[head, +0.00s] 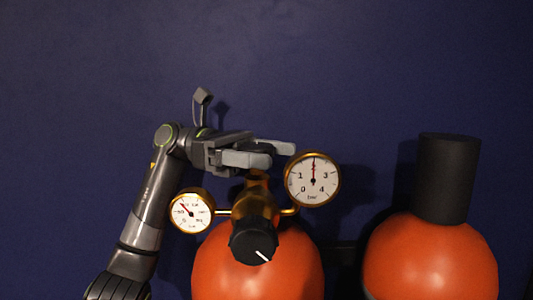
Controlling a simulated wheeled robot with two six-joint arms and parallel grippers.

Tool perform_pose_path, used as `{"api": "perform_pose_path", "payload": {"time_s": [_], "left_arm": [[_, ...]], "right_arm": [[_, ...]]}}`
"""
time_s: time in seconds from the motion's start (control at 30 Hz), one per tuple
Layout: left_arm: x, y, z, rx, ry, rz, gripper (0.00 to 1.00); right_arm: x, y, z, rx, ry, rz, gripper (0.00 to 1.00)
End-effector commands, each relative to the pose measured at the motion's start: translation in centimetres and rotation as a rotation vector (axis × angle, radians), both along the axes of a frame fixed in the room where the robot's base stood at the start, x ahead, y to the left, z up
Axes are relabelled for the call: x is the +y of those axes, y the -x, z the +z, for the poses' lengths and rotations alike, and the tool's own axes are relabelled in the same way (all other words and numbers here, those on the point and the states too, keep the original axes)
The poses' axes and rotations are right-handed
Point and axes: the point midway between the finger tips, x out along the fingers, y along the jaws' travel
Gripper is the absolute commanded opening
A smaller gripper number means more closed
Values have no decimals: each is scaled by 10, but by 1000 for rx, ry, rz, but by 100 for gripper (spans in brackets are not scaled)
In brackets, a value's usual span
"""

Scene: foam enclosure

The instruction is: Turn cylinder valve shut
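An orange cylinder (258,273) stands at the lower middle with a brass valve body (257,188) on top. A dark valve knob (262,147) sits at the top of the brass stem, mostly hidden by my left gripper. My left gripper (281,154) reaches in from the left at knob height. Its two grey fingers are apart, one on the near side of the knob and one on the far side. I cannot tell whether they press on it. My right gripper is not in view.
A small gauge (191,211) sits left of the valve and a larger gauge (313,180) right of it, its needle pointing up. A black regulator knob (254,242) faces me. A second orange cylinder (430,263) with a black cap (446,178) stands right. A dark blue wall is behind.

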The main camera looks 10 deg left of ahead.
Motion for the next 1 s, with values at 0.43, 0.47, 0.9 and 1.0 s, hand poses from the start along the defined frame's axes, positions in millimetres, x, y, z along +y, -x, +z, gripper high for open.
{"api": "perform_pose_path", "payload": {"time_s": [0.43,0.47,0.9,1.0], "left_arm": [[0,0,14,-2,0,0,70],[0,0,18,-4,0,0,70],[0,0,87,0,0,0,70],[0,0,94,0,0,0,70]], "right_arm": [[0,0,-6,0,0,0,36],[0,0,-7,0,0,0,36],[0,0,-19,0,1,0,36],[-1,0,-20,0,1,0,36]]}}
